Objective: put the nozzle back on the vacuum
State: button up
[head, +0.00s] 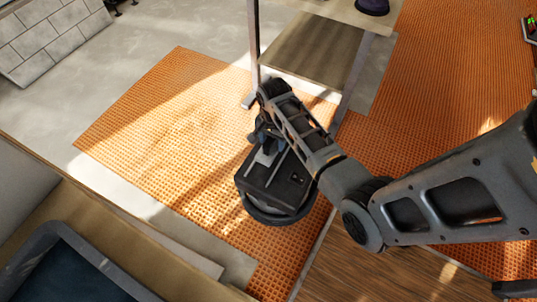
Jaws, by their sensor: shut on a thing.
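My gripper (266,141) points down in the middle of the head view, partly hidden by my arm. It is shut on the grey handle area of a dark box-shaped device (275,184) with a round black base (262,215). This device looks like a vacuum unit, but I cannot tell whether a nozzle is on it. I cannot tell whether its base touches the floor or hangs above it. No separate nozzle can be made out.
Orange studded matting (150,125) covers much of the floor. A table or stand with a wooden lower shelf (312,50) is behind the device, with a dark purple object (372,6) on top. Grey tiles (50,35) lean at the upper left. A blue-grey tray (65,262) is at the lower left.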

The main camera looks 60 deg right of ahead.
aim_at(269, 141)
jog(key=shift+a+f, duration=0.4)
jog(key=shift+a, duration=0.2)
jog(key=shift+a+f, duration=0.4)
jog(key=shift+a, duration=0.2)
jog(key=shift+f+b, duration=0.7)
jog(key=shift+f, duration=1.25)
jog(key=o, duration=1.3)
jog(key=shift+f, duration=0.15)
notch_tip(269, 141, up, 12)
jog(key=p, duration=0.3)
jog(key=shift+r, duration=0.2)
jog(key=shift+f, duration=0.1)
